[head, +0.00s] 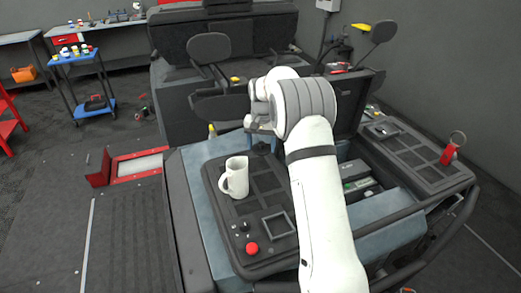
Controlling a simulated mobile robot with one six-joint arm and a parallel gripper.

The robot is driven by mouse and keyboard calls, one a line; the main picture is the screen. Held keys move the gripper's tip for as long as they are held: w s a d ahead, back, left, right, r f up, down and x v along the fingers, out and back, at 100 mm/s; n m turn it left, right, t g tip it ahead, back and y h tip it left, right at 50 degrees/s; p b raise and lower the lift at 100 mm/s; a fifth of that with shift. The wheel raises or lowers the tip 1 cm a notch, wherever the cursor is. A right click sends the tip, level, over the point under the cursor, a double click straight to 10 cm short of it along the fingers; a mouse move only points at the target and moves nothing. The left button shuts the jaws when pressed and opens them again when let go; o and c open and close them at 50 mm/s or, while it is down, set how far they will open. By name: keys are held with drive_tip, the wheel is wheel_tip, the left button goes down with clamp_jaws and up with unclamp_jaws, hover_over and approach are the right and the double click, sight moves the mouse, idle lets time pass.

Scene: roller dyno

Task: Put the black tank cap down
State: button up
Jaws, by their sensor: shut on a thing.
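My white arm reaches forward from the bottom right in the head view. My gripper (260,131) points down above the far part of the black panel (214,192) on the machine. It is shut, and my wrist and arm hide much of it. A small dark shape just below the fingers fits the black tank cap, but it blends into the dark panel. I cannot make out its outline or whether it touches the panel.
An open bay (362,186) lies right of my arm. A red tag (449,153) stands farther right.

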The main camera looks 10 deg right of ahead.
sight(261, 149)
wheel_tip(261, 149, down, 4)
drive_tip(key=shift+s+a+r+p, duration=0.1)
drive_tip(key=shift+r+p, duration=0.1)
drive_tip(key=shift+p, duration=0.35)
drive_tip(key=shift+f, duration=0.2)
drive_tip(key=shift+f, duration=0.1)
drive_tip(key=shift+f+b, duration=0.55)
drive_tip(key=o, duration=1)
